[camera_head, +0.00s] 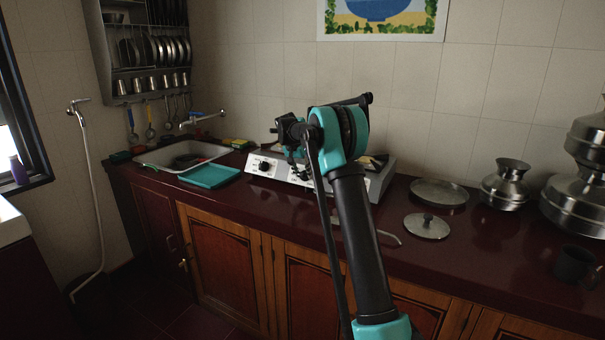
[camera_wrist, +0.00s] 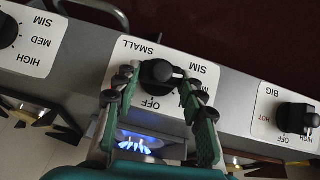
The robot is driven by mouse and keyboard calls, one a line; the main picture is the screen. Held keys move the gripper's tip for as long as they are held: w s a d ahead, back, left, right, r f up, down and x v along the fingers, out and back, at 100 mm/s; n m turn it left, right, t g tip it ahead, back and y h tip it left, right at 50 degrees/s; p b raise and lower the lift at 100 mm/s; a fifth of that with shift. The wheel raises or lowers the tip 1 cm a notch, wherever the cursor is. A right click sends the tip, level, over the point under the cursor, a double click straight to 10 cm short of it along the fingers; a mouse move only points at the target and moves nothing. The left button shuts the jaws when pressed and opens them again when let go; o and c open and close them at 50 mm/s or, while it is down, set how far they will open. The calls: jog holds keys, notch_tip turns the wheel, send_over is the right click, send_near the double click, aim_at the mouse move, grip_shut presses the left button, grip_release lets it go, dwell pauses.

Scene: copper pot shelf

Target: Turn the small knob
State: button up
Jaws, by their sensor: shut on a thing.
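The small knob (camera_wrist: 158,73) is black and sits on a white plate marked SMALL, SIM and OFF, seen upside down in the wrist view. My gripper (camera_wrist: 158,78) has a green finger on each side of it and is shut on it. A blue flame (camera_wrist: 138,145) burns at the burner behind the knob. In the head view my gripper (camera_head: 296,158) is at the front of the grey stove (camera_head: 378,182), and my arm hides much of this knob there.
The big knob (camera_wrist: 297,118) is to the right in the wrist view, and another black knob (camera_wrist: 6,30) is at the left. A teal tray (camera_head: 210,176) and a sink (camera_head: 160,156) lie left of the stove. A metal lid (camera_head: 427,227), plate (camera_head: 440,192) and pot (camera_head: 505,187) stand to the right.

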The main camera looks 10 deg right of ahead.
jog(key=shift+w+a+n+g+h, duration=0.1)
jog(key=shift+a+n+g+h, duration=0.15)
jog(key=shift+n+h, duration=0.6)
jog(key=shift+w+a+f+n+g+h, duration=0.1)
jog(key=shift+n+g+h, duration=0.15)
jog(key=shift+n+h, duration=0.4)
jog(key=shift+a+n+g+h, duration=0.15)
jog(key=shift+n+h, duration=0.25)
jog(key=shift+n, duration=0.4)
jog(key=shift+d, duration=0.1)
jog(key=o, duration=1.1)
jog(key=shift+o, duration=0.2)
